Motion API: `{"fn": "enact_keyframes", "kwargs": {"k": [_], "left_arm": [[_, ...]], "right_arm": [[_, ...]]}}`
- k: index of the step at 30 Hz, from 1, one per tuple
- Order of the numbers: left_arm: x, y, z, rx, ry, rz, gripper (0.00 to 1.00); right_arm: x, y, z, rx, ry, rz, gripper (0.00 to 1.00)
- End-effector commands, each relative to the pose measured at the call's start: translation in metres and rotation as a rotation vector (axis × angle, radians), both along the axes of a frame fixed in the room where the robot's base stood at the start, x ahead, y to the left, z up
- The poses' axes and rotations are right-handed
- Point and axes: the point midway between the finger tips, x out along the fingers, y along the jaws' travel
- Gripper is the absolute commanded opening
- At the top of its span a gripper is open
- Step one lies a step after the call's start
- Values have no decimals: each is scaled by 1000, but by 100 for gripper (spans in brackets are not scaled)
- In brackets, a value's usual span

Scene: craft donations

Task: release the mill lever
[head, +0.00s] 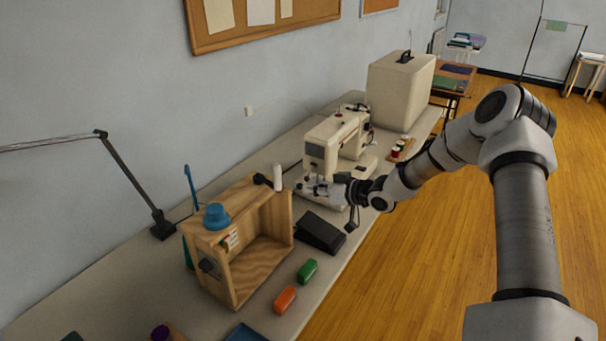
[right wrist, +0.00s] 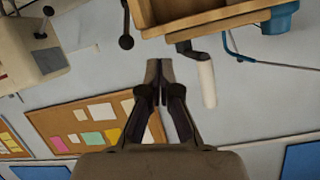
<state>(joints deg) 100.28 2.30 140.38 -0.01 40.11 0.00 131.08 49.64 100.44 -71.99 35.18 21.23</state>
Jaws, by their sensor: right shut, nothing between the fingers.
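The mill is an open-fronted wooden box (head: 262,262) on the long table, with a blue bowl-shaped part (head: 216,216) on top. Its lever is a dark arm with a white upright handle (head: 278,177) at the box's upper right corner. In the right wrist view the white handle (right wrist: 207,82) hangs beside the wooden box (right wrist: 200,14). My right gripper (head: 304,188) is just right of the handle; its fingers (right wrist: 160,70) are together and empty, with a gap to the handle. My left gripper is out of view.
A cream sewing machine (head: 336,140) stands close behind my right gripper. A black pedal (head: 320,232), a green block (head: 307,271) and an orange block (head: 285,299) lie near the table's front edge. A lamp arm (head: 130,175) stands at left.

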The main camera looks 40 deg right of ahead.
Motion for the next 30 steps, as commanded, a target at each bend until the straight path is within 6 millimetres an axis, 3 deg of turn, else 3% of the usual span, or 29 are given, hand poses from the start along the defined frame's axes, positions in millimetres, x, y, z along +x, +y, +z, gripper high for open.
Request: {"fn": "enact_keyframes", "kwargs": {"k": [1,3,7,19,23,30], "left_arm": [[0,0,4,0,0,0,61],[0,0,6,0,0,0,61],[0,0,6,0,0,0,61],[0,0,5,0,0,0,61],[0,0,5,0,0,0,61],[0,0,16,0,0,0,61]], "right_arm": [[3,-21,20,-11,-49,-11,0],[5,-40,34,-28,-91,-14,0],[5,-53,42,-43,-119,-15,0],[13,-49,38,-48,-114,-10,0],[31,-41,32,-50,-114,-8,0],[79,-24,21,-50,-113,-6,0]]}}
